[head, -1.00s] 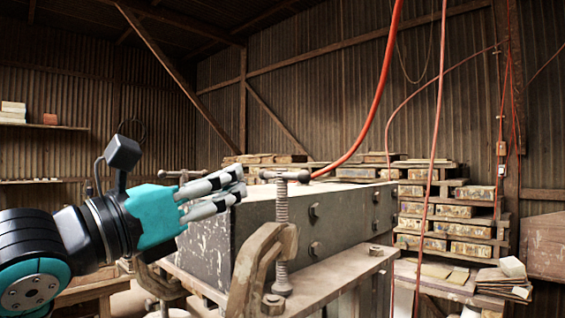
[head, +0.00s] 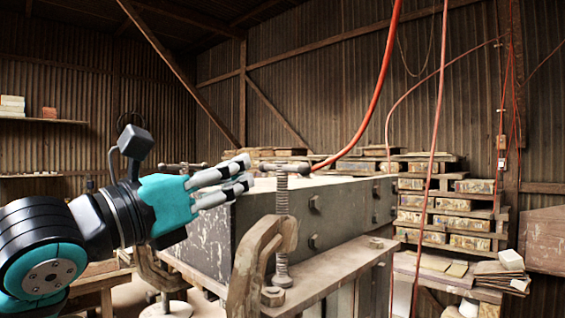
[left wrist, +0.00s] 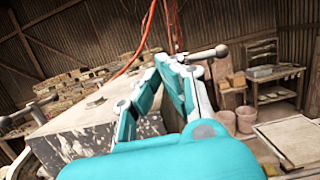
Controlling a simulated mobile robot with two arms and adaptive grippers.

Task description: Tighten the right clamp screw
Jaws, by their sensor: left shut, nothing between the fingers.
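The right clamp (head: 245,275) is a worn C-shaped clamp on the near corner of the dark metal press box (head: 300,215). Its threaded screw (head: 282,225) stands upright with a crossbar handle (head: 288,168) on top. My left gripper (head: 248,171) is shut and empty, its fingertips at the left end of that crossbar. I cannot tell whether they touch it. In the left wrist view the closed fingers (left wrist: 168,62) hide part of a ball-ended bar (left wrist: 212,52). A second clamp's handle (head: 183,167) shows behind my gripper. My right gripper is not in view.
The wrist view shows a wooden bench (left wrist: 275,75) and buckets (left wrist: 246,118) beyond the press.

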